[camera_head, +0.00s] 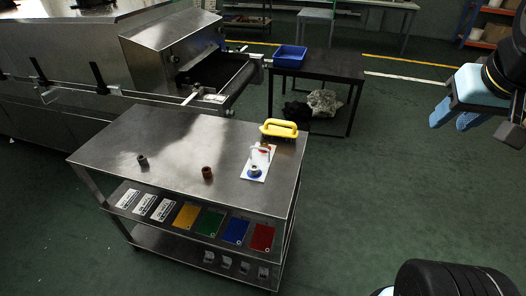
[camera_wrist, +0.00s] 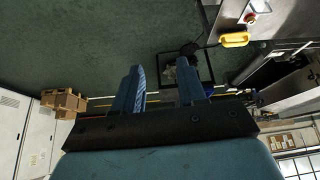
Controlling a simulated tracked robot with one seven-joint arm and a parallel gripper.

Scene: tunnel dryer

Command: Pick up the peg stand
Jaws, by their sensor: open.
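The peg stand (camera_head: 247,174) is a small white plate with upright parts near the right end of the steel table. A blue-and-white ring (camera_head: 255,170) sits at its front, and a red part (camera_head: 265,147) shows towards its back. The stand also shows, small and cut by the top edge, in the wrist view (camera_wrist: 250,17). My gripper (camera_head: 455,117) has blue fingers and is open and empty. It is high over the floor, far to the right of the table. Its spread fingers show in the wrist view (camera_wrist: 160,68).
A brown ring (camera_head: 207,172) and a dark ring (camera_head: 142,160) stand farther left on the steel table (camera_head: 180,135). A dark table (camera_head: 335,68) with a blue bin (camera_head: 290,57) stands behind. Floor between gripper and table is clear.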

